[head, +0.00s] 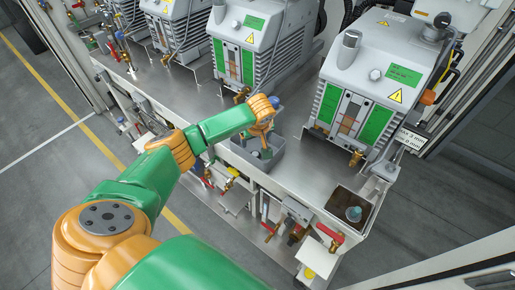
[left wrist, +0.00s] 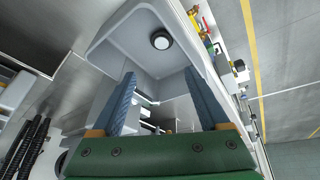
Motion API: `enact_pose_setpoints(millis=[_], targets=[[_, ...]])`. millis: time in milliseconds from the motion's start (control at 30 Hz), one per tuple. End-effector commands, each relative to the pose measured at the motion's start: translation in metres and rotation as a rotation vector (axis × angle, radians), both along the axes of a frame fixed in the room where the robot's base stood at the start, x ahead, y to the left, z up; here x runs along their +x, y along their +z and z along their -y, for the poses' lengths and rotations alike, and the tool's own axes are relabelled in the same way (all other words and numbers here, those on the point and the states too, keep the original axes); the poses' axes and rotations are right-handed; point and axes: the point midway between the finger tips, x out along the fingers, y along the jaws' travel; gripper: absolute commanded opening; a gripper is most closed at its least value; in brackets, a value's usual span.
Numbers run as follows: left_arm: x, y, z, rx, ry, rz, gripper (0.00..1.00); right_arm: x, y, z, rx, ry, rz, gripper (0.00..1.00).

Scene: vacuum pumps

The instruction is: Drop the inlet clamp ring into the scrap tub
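A grey open tub (head: 274,164) stands on the steel bench, near its front edge; its pale walls fill the upper middle of the left wrist view (left wrist: 112,48). A small round dark ring with a pale centre (left wrist: 161,40) lies inside it, apart from my fingers. It looks like the clamp ring, but I cannot be sure. My left gripper (head: 264,128) is over the tub, pointing down. In the left wrist view its two blue fingers (left wrist: 163,100) stand wide apart, with nothing gripped between them. My right gripper is not in view.
Several grey vacuum pumps (head: 372,75) line the back of the bench (head: 300,130). Valves with red handles (head: 270,232) hang along its front. A recessed bin (head: 340,200) holding a bluish round item (head: 353,214) is at the right. Bare bench lies right of the tub.

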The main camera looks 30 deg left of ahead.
Motion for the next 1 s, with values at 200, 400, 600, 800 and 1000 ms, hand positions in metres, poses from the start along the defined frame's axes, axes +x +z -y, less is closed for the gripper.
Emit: enact_pose_setpoints(millis=[200, 400, 600, 800, 1000], targets=[[0.000, 0.000, 0.000, 0.000, 0.000, 0.000, 0.80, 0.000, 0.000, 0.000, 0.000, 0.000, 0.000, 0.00], [-0.006, 0.024, 0.006, -0.001, -0.002, 0.003, 0.80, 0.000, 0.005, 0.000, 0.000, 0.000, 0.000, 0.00], [-0.017, 0.058, 0.017, -0.001, -0.001, 0.002, 0.80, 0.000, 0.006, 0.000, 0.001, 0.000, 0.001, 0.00], [-0.020, 0.065, 0.019, 0.001, 0.000, -0.001, 0.80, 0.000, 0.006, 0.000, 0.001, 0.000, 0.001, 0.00], [-0.020, 0.065, 0.019, 0.000, 0.000, -0.001, 0.80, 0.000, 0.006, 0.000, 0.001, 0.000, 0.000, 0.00]])
